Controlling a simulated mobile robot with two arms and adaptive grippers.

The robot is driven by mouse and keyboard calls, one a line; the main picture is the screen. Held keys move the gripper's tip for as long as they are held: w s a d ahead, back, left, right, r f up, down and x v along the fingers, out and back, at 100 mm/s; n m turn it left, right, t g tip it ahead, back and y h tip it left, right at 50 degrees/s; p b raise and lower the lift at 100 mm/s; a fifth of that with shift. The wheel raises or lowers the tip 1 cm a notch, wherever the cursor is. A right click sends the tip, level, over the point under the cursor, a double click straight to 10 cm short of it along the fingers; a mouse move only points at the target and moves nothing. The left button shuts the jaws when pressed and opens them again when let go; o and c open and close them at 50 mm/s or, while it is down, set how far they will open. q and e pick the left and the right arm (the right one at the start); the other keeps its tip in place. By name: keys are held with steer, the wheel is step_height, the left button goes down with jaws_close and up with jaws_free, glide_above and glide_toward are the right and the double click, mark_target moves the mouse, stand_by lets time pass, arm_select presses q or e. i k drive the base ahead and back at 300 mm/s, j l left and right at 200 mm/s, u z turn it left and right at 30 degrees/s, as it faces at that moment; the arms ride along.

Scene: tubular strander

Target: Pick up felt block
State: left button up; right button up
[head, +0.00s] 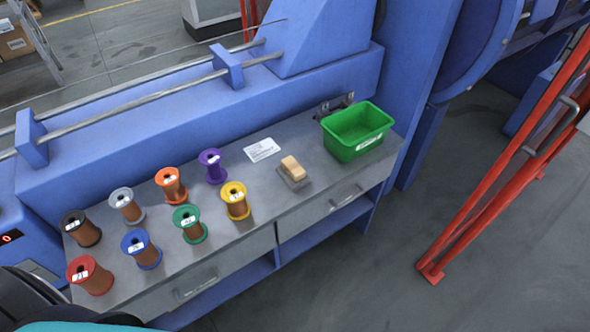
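A small tan block (292,166), which looks like the felt block, lies on a thin grey pad or plate (302,183) on the grey workbench top (262,194). It sits right of the yellow spool and left of the green bin. Nothing touches it from above. Neither of my grippers can be made out in the head view. Only dark and teal parts show at the lower left edge, and no fingertips are seen there.
Several wire spools, including a yellow one (235,200) and a purple one (212,166), stand left of the block. A white label card (262,150) lies behind it. A green bin (357,132) stands at the right end. A red frame (500,165) rises from the floor at right.

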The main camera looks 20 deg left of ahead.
mark_target(296, 177)
steer(key=u, duration=0.45)
steer(key=i+l+u, duration=0.15)
steer(key=l+u, duration=0.25)
steer(key=i+l+u, duration=0.1)
steer(key=u, duration=0.25)
steer(key=l+u, duration=0.4)
